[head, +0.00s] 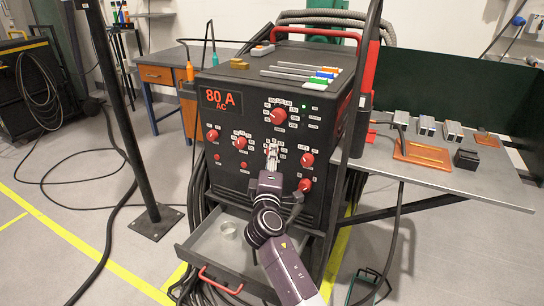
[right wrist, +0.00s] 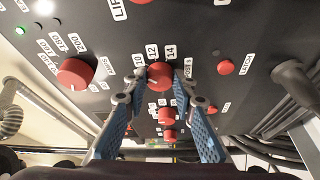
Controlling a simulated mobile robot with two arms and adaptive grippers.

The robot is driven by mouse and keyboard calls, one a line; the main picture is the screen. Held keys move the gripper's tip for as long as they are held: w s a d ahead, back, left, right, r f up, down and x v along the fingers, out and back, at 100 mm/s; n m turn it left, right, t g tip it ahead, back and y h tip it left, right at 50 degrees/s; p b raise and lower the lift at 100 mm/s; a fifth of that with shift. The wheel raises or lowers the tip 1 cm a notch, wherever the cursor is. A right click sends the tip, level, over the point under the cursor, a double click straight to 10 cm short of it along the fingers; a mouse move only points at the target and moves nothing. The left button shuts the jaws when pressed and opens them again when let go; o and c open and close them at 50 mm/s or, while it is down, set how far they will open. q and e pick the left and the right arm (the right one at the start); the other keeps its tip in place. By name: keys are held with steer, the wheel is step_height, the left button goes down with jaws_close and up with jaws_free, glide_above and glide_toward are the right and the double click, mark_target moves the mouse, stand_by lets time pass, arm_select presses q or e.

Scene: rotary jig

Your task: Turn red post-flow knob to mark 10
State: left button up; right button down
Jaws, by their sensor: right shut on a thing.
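The red post-flow knob (right wrist: 159,75) sits on the black front panel (head: 228,140) of the welding machine. In the right wrist view, the labels 10 (right wrist: 138,60), 12 and 14 stand above it, with a partly hidden post-flow label at its right. A small pale mark shows on the knob's lower left; which number it points to is unclear. My right gripper (right wrist: 160,82) is shut on the knob, one blue finger on each side. In the head view my right gripper (head: 272,160) covers most of this knob. My left gripper is not in view.
Other red knobs stand close by, such as the upper one (head: 281,117) and the right one (head: 307,159). An open drawer (head: 196,252) juts out below the panel. A side table (head: 450,180) with metal blocks stands at the right.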

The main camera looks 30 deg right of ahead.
steer(key=shift+r, duration=0.15)
steer(key=c, duration=1.6)
jaws_free()
steer(key=v, duration=1.2)
steer(key=shift+d+f, duration=0.1)
steer(key=shift+f, duration=0.1)
